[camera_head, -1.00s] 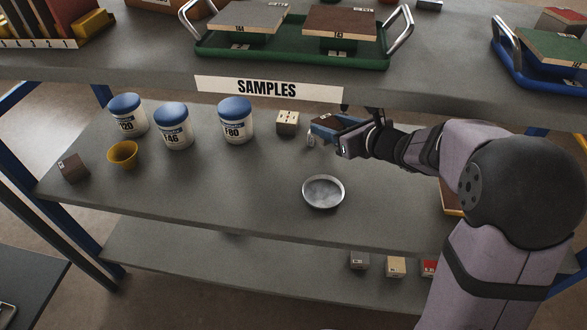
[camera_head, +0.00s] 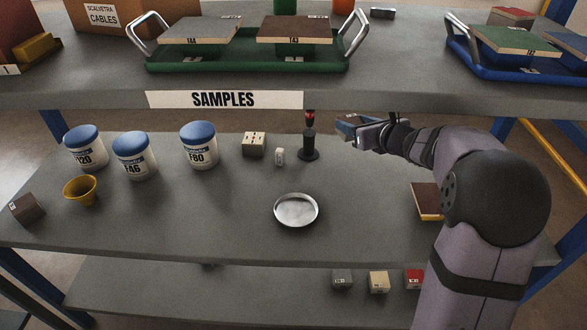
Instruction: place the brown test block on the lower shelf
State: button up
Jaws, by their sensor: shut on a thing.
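A small dark brown block (camera_head: 27,209) with a pale label sits at the left end of the middle shelf (camera_head: 200,225). The lower shelf (camera_head: 230,288) runs below it, with a grey cube (camera_head: 342,279), a tan cube (camera_head: 379,282) and a partly hidden red cube (camera_head: 414,280) near its right part. My gripper (camera_head: 358,128) is above the right back of the middle shelf, below the upper shelf's edge. It is shut on a blue and brown piece (camera_head: 348,123), seen small and partly covered by the jaws. My gripper is far from the dark brown block.
Several blue-lidded jars (camera_head: 199,146), a yellow cup (camera_head: 80,191), a beige block (camera_head: 254,145), a small white item (camera_head: 280,157), a black upright tool (camera_head: 309,146) and a metal dish (camera_head: 296,210) stand on the middle shelf. A brown-topped tile (camera_head: 427,201) lies beside my arm. The shelf's front left is bare.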

jog(key=shift+f+b, duration=1.55)
jog(key=shift+f, duration=2.4)
jog(key=shift+f, duration=0.1)
jog(key=o, duration=1.3)
jog(key=shift+s+d+r, duration=0.1)
jog(key=shift+s+r, duration=0.15)
jog(key=p+v, duration=0.1)
jog(key=v, duration=1)
jog(key=shift+s+d, duration=0.1)
jog(key=shift+s, duration=0.05)
